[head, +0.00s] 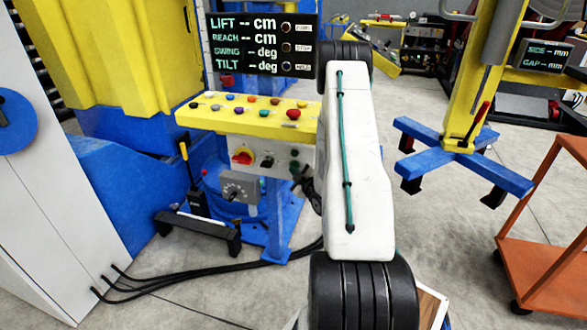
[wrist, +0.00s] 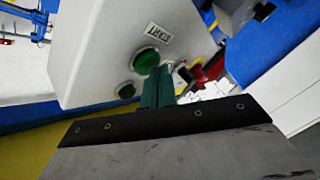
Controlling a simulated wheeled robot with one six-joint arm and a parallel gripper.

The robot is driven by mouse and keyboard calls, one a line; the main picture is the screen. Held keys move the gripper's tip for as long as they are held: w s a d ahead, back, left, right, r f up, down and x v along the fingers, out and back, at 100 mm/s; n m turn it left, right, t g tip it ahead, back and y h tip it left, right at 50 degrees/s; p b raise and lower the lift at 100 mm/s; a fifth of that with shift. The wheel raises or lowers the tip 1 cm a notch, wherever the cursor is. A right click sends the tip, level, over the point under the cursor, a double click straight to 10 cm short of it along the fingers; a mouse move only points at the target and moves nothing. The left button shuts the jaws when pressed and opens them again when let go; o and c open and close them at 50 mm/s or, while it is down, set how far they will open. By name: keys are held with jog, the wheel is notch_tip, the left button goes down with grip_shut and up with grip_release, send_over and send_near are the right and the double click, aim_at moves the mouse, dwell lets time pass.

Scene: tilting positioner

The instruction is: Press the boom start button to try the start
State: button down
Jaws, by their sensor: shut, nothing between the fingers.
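In the wrist view, a round green button (wrist: 146,61) sits on a pale panel face beside a label reading START. My gripper (wrist: 158,78) is shut and empty, its green fingers pressed together. The fingertips show just below and right of the button, very close to it; I cannot tell whether they touch. In the head view, the console (head: 252,122) has a yellow sloped top and a grey front face. My arm covers its right edge, and my gripper is hidden there.
A second green round part (wrist: 126,90) is near the START button. A display (head: 262,45) reading LIFT, REACH, SWING and TILT stands behind. An orange cart (head: 545,235) is at right.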

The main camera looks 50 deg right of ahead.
jog(key=shift+s+a, duration=0.35)
jog(key=shift+a, duration=0.45)
jog(key=shift+s+a, duration=0.3)
jog(key=shift+a, duration=0.5)
jog(key=shift+s+a, duration=0.35)
jog(key=shift+a, duration=0.4)
jog(key=shift+s+a, duration=0.3)
jog(key=shift+a, duration=0.5)
